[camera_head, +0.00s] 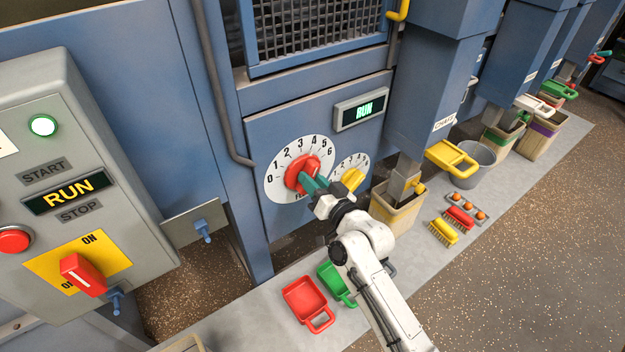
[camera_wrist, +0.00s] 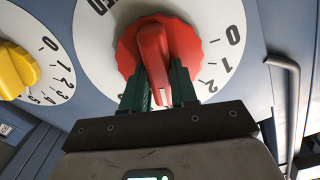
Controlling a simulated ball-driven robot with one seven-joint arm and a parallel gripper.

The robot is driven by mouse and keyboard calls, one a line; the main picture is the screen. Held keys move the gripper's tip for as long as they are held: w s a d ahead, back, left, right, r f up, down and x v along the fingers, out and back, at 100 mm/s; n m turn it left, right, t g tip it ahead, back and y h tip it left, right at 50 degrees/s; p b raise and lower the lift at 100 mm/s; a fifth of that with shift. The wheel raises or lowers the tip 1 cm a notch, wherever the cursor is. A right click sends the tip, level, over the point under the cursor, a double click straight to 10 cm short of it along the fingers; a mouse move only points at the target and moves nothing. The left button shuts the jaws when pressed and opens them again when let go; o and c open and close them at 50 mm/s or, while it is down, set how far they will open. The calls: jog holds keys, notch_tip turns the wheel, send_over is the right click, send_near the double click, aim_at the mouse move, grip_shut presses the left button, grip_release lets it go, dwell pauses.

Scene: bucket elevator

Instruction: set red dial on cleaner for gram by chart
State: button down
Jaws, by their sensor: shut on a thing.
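The red dial (camera_head: 299,172) sits on a white scale plate (camera_head: 279,190) on the blue machine front, with numbers 0 to 6 around it. My gripper (camera_head: 312,184) reaches it from the lower right, its green fingers closed on the dial's raised grip. In the wrist view the red dial (camera_wrist: 150,38) fills the top middle, and my gripper (camera_wrist: 160,82) has one finger on each side of the grip. The white pointer line points down between the fingers. The 0, 1 and 2 show to its right; the number at the pointer is hidden. I see no readable chart.
A smaller yellow dial (camera_head: 352,178) is close to the right of the red one. The control box (camera_head: 60,150) stands at left, with a RUN display and red switch. Red (camera_head: 303,300) and green scoops lie below on the ledge.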

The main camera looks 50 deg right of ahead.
dwell(0.3)
jog(key=c, duration=0.9)
grip_release()
jog(key=shift+s, duration=0.1)
jog(key=b+v, duration=0.1)
jog(key=v, duration=0.9)
jog(key=shift+s+a+b, duration=0.1)
jog(key=shift+s+b, duration=0.2)
jog(key=a+f+n+g+y, duration=0.4)
jog(key=a+f, duration=0.2)
jog(key=a, duration=0.1)
jog(key=s+a+f+n+g, duration=0.1)
jog(key=s+f+g, duration=0.1)
jog(key=s+g, duration=0.2)
jog(key=s+a+f+n+g, duration=0.1)
jog(key=s+a+f+g, duration=0.1)
jog(key=s+g, duration=0.2)
jog(key=s+a+f+n+g, duration=0.1)
jog(key=s+a+f+g, duration=0.1)
jog(key=s, duration=0.6)
jog(key=shift+a+f+n+g+y, duration=0.15)
jog(key=shift+f+n+g+y, duration=0.1)
jog(key=shift+g, duration=0.35)
jog(key=shift+a+f+n+g+y, duration=0.1)
jog(key=shift+f+n+g+y, duration=0.1)
jog(key=shift+g, duration=0.4)
